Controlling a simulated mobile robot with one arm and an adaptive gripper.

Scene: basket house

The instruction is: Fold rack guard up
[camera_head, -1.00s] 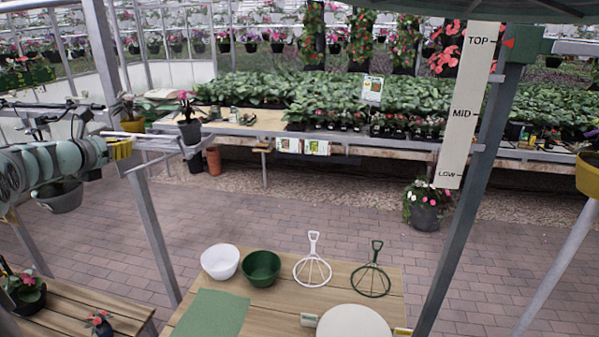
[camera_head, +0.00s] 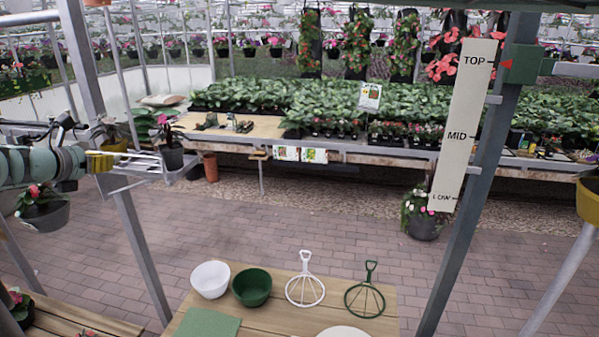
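My arm comes in at the left edge, with my gripper (camera_head: 138,165) at its end, past a yellow band. Thin grey bars overlap there, and I cannot tell fingers from rack parts or see whether the gripper is open. No part stands out clearly as the rack guard; grey metal bars (camera_head: 178,172) lie beside the gripper. A slanted grey post (camera_head: 478,165) at right bears a white scale (camera_head: 467,125) marked TOP, MID and LOW. A green block (camera_head: 522,64) on that post has a red pointer at TOP.
A wooden table (camera_head: 285,322) in front holds a white bowl (camera_head: 210,279), a green bowl (camera_head: 252,287), a white round rack (camera_head: 305,290) and a green one (camera_head: 365,299). A pot hangs at left (camera_head: 43,215).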

